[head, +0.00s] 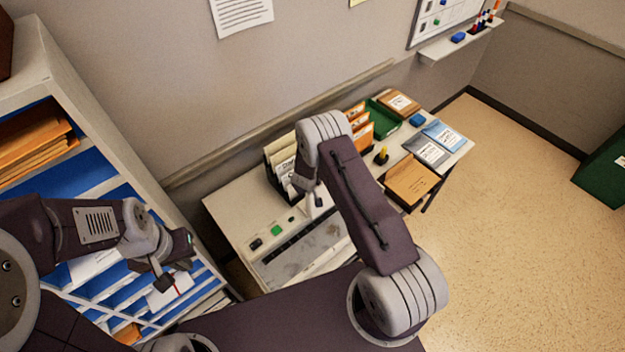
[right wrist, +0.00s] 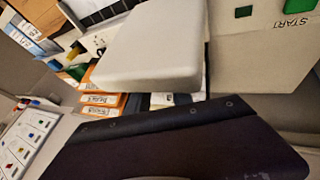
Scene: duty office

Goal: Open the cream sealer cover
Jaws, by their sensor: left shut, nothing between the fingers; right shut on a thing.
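The cream sealer (head: 266,228) stands at the near left end of the table, with a green button and a dark slot on top. Its START panel shows in the right wrist view (right wrist: 262,50). A thick cream slab (right wrist: 152,45), which looks like the cover, fills the middle of that view; its angle is hard to judge. My right arm reaches over the sealer; its gripper (head: 313,195) is mostly hidden behind the wrist, shut on a pale part that seems to be the cover. My left gripper (head: 171,278) is shut and empty in front of the shelf.
The table holds orange folders (head: 358,126), a green tray (head: 386,115), a brown box (head: 413,181) and blue and grey packets (head: 445,135). A shelf unit (head: 85,85) with blue compartments stands at left.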

